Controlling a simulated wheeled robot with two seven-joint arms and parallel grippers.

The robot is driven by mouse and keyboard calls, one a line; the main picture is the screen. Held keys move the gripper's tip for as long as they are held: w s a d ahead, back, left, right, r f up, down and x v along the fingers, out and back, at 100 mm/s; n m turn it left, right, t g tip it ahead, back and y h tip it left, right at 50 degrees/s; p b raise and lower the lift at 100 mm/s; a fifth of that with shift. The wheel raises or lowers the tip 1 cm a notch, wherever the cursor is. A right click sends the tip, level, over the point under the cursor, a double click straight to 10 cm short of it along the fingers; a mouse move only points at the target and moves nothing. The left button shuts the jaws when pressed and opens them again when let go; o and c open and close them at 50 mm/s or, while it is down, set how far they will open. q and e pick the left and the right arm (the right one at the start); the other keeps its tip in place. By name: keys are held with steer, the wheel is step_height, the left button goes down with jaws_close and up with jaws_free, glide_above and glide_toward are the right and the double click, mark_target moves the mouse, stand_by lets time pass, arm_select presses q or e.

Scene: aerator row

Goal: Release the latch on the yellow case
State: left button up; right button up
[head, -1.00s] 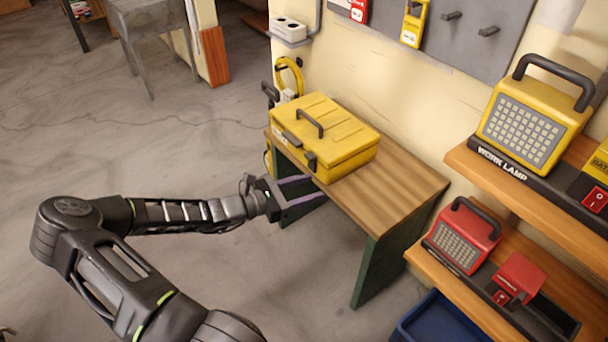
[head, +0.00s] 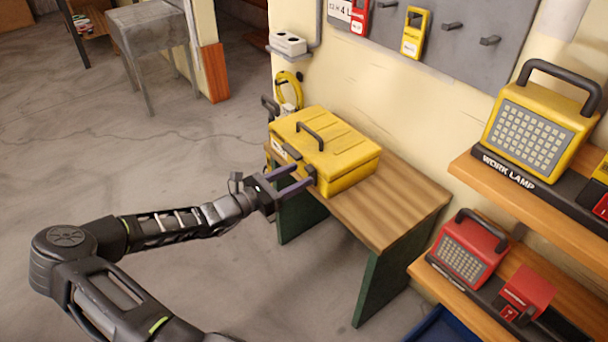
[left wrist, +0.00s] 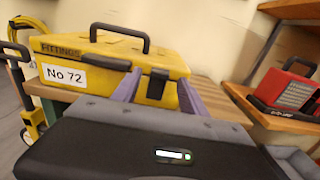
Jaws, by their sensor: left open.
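The yellow case (head: 345,165) lies shut on a wooden bench, with a black carry handle on its lid. In the left wrist view the case (left wrist: 108,85) shows "FITTINGS" and a "No 72" label on its front. A black latch (left wrist: 157,83) sits at the right of that front, between the purple fingers of my left gripper (left wrist: 158,88). In the head view the left gripper (head: 306,177) is open, its fingertips at the case front around the right latch; I cannot tell if they touch it. My right gripper is not in view.
The wooden bench (head: 400,205) has bare top to the right of the case. Shelves at right hold a yellow work lamp (head: 535,125) and a red lamp (head: 465,252). A pegboard (head: 460,60) hangs on the wall behind. Open floor lies left of the bench.

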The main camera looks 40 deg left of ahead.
arm_select(q)
steer(key=shift+x, duration=1.45)
steer(key=shift+c, duration=0.5)
jaws_close()
